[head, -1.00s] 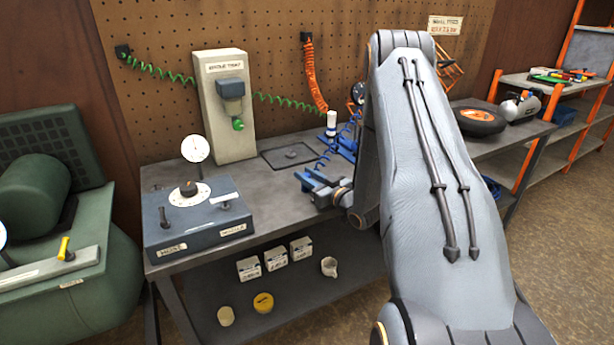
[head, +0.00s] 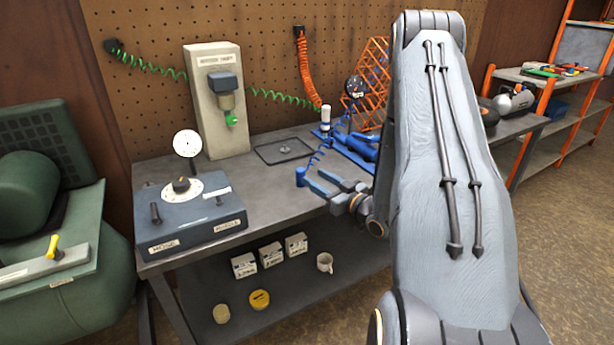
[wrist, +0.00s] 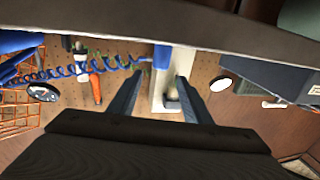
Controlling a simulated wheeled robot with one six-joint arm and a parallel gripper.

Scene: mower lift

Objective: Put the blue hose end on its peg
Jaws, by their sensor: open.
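The blue hose end (head: 300,177) is a short blue cylinder at the low end of a blue coiled hose (head: 322,150), over the bench. My gripper (head: 314,183) is open, its fingers pointing left, close beside the hose end. The wrist view, which looks upside down, shows the hose end (wrist: 162,56) between and just beyond the fingertips of my gripper (wrist: 160,78). I cannot tell whether they touch. I cannot pick out the blue hose's peg; my arm covers part of the pegboard.
The bench (head: 265,185) holds a grey gauge box (head: 190,215), a tall beige unit (head: 215,115) and a white-capped bottle (head: 326,117). Green (head: 155,68) and orange (head: 306,75) coiled hoses hang on the pegboard (head: 255,30). An orange rack (head: 375,75) stands behind. A green machine (head: 60,250) is at left.

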